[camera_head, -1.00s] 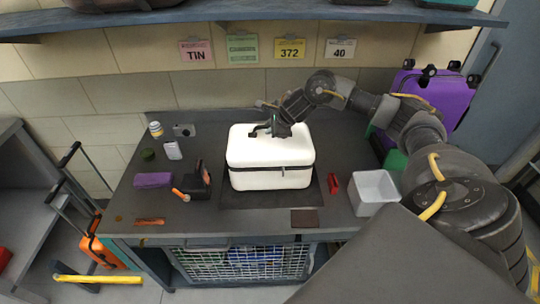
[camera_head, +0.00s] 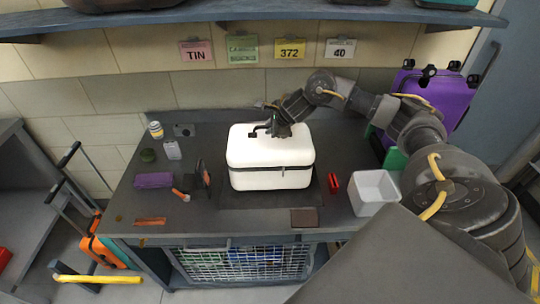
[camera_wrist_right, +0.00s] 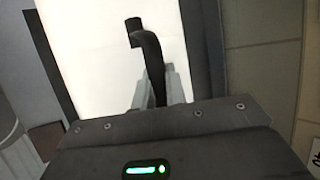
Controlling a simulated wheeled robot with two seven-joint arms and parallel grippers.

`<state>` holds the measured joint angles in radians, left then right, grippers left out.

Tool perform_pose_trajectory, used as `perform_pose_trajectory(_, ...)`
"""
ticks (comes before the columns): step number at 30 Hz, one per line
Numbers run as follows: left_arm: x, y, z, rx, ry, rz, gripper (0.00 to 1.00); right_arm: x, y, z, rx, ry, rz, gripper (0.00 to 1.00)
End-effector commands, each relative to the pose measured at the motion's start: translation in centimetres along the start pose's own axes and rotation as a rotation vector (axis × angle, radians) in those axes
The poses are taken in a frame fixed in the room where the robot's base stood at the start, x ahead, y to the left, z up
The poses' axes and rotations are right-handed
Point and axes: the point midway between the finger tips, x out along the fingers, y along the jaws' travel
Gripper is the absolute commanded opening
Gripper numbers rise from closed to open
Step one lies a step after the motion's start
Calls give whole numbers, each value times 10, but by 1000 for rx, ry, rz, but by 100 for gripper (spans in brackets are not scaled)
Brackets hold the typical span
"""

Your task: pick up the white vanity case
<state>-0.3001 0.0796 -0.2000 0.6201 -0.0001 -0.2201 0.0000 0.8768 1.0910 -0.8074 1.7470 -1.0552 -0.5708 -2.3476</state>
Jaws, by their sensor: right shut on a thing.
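The white vanity case (camera_head: 270,178) is a boxy case with a dark seam and a black top handle (camera_head: 259,129). It is upright at the middle of the dark counter, on or just above a dark mat (camera_head: 247,200); I cannot tell if there is a gap beneath. My right gripper (camera_head: 280,130) is over the lid, shut on the handle. In the right wrist view the black handle (camera_wrist_right: 150,55) runs between the fingers (camera_wrist_right: 160,88) against the white lid (camera_wrist_right: 95,50). My left gripper is in neither view.
A white open bin (camera_head: 376,190) and a red item (camera_head: 333,182) stand right of the case. A shelf (camera_head: 250,14) hangs above. A purple suitcase (camera_head: 432,92) stands back right.

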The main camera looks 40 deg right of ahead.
Motion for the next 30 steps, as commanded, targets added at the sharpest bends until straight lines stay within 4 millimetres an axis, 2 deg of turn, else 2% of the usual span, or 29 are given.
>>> perform_pose_trajectory(20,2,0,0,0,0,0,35,-4,-4,3,1,-4,-6,0)
perform_pose_trajectory(30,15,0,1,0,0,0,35,-21,-18,10,2,-6,-9,0)
